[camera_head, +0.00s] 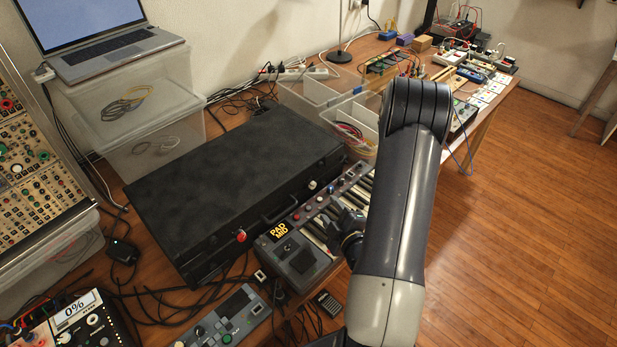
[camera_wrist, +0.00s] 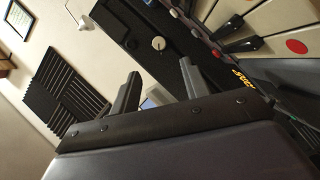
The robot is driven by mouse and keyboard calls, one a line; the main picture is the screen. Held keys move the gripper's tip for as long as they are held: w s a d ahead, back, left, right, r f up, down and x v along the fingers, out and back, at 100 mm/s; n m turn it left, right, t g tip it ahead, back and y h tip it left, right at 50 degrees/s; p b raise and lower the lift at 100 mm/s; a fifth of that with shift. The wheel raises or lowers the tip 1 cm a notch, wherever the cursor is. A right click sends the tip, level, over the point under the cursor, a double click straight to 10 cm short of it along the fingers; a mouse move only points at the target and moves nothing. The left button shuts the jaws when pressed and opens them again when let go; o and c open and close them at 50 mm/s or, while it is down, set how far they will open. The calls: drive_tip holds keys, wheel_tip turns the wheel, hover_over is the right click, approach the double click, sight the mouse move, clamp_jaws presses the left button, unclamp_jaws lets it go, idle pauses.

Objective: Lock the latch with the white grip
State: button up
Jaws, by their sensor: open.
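A closed black case (camera_head: 220,190) lies on the table, and its front edge carries two latches. The latch with the white grip (camera_head: 312,184) is toward the right end; its white knob also shows in the wrist view (camera_wrist: 158,43). The latch with the red grip (camera_head: 241,236) is toward the left end. I cannot tell whether either latch is locked. My gripper (camera_head: 338,228) is over the keyboard in front of the case, partly hidden by my arm. In the wrist view my gripper (camera_wrist: 160,84) is open and empty, with the white grip beyond the fingers, apart from them.
A keyboard (camera_head: 300,262) lies along the case's front, close under my gripper. Clear plastic boxes (camera_head: 150,120) with a laptop (camera_head: 110,45) stand behind left. An open clear bin (camera_head: 350,125) stands beyond the case's right end. Cables and small devices crowd the front left.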

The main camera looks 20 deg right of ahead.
sight(313, 187)
drive_tip(key=shift+w, duration=0.6)
drive_tip(key=p+x, duration=0.3)
drive_tip(key=x, duration=0.6)
drive_tip(key=shift+w+f, duration=0.1)
drive_tip(key=shift+w, duration=0.2)
clamp_jaws()
